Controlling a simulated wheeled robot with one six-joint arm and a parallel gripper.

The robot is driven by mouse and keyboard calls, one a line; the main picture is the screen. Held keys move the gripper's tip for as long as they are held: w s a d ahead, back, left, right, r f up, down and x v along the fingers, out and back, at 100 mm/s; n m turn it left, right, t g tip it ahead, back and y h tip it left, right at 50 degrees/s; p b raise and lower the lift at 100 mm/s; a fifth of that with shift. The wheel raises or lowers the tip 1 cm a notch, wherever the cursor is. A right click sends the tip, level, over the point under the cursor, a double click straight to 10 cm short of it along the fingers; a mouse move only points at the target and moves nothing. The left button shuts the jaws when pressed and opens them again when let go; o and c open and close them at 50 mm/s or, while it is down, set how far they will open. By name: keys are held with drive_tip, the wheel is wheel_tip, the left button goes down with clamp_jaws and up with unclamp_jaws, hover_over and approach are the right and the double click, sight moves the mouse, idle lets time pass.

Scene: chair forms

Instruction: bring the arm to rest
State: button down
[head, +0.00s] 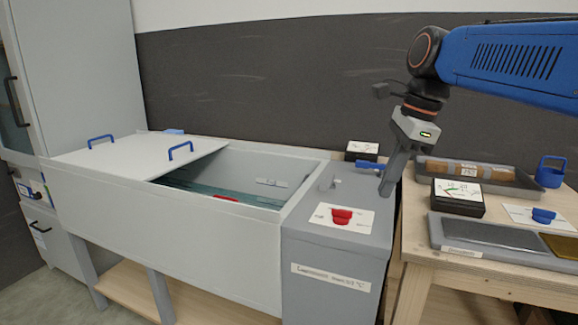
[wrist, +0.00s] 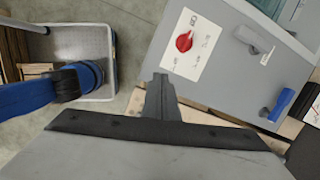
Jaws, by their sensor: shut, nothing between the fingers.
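My gripper (head: 386,190) hangs from my blue arm on the right side of the head view, pointing down. Its fingers are shut with nothing between them. The fingertips are in front of the right edge of the grey control cabinet; I cannot tell how far above it they are. In the wrist view the shut fingers (wrist: 160,82) point toward the cabinet's panel edge. The cabinet top (head: 330,190) carries a white panel with a red knob (head: 342,216), which also shows in the wrist view (wrist: 184,41).
A grey tank (head: 180,235) with a partly covering lid (head: 130,160) stands left of the cabinet. The wooden table (head: 420,225) at right holds a black box (head: 457,199), a grey tray (head: 485,238), a long tray (head: 510,186) and a blue holder (head: 551,176). A dark wall stands behind.

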drive_tip(key=s+d+f+n, duration=0.1)
drive_tip(key=s+f+n, duration=0.2)
drive_tip(key=s+d+f+n+t, duration=0.1)
drive_tip(key=s+d+f+n, duration=0.1)
drive_tip(key=s+f+n, duration=0.1)
drive_tip(key=s+d+f+n+h, duration=0.1)
drive_tip(key=s+d+f+n, duration=0.1)
drive_tip(key=s+f+n, duration=0.1)
drive_tip(key=shift+s+f+n+t, duration=0.15)
drive_tip(key=shift+f+n+t, duration=0.1)
drive_tip(key=shift+f, duration=0.4)
drive_tip(key=shift+s+f+n+t, duration=0.15)
drive_tip(key=shift+f+n, duration=0.1)
drive_tip(key=shift+f, duration=0.35)
drive_tip(key=s+d+f+n, duration=0.1)
drive_tip(key=s+f+n, duration=0.3)
drive_tip(key=f, duration=0.2)
drive_tip(key=s+d+f+n+t+h, duration=0.1)
drive_tip(key=s+d+f+n, duration=0.1)
drive_tip(key=f+n, duration=0.3)
drive_tip(key=shift+s+d+f+t, duration=0.3)
drive_tip(key=shift+s+f, duration=0.45)
drive_tip(key=shift+s, duration=0.15)
